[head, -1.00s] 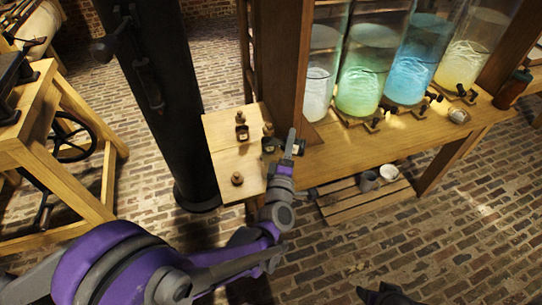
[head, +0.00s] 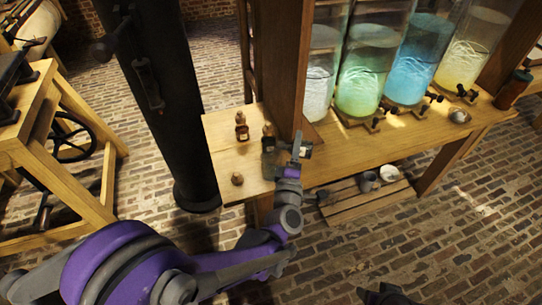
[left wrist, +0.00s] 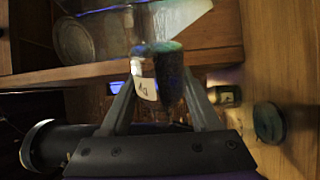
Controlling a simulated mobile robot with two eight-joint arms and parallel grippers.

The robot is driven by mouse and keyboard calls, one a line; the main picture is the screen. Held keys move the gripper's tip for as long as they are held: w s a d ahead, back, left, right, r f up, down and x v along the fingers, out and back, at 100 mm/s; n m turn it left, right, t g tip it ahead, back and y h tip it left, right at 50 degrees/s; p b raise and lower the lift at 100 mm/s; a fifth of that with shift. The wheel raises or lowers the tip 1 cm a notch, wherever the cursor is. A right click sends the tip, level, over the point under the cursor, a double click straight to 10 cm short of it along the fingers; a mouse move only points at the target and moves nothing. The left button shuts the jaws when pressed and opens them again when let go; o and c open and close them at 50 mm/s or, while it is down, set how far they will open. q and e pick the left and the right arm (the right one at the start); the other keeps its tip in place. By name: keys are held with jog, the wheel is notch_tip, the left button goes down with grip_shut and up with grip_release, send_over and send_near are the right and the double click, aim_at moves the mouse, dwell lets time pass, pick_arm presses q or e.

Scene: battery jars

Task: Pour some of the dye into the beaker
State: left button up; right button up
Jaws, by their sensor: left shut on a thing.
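My left gripper (head: 284,148) is at the front edge of the wooden bench, beside the post. In the left wrist view my left gripper (left wrist: 163,95) is shut on a small bottle (left wrist: 149,86) with a pale label and dark contents. In the head view this bottle (head: 268,130) is partly hidden by the gripper. I cannot tell whether it still touches the bench. A second small labelled bottle (head: 242,127) stands to its left. I cannot surely make out the beaker. A dark shape at the bottom edge may be my right gripper (head: 388,294).
A small round stopper-like thing (head: 237,179) is on the bench's left end (head: 222,150). A grey cup (head: 368,181) and white bowl (head: 389,172) sit on a low slatted stand.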

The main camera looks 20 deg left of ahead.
pick_arm(q)
jog(key=shift+d, duration=0.1)
jog(key=shift+r+n, duration=0.2)
jog(key=shift+n, duration=0.6)
dwell(0.8)
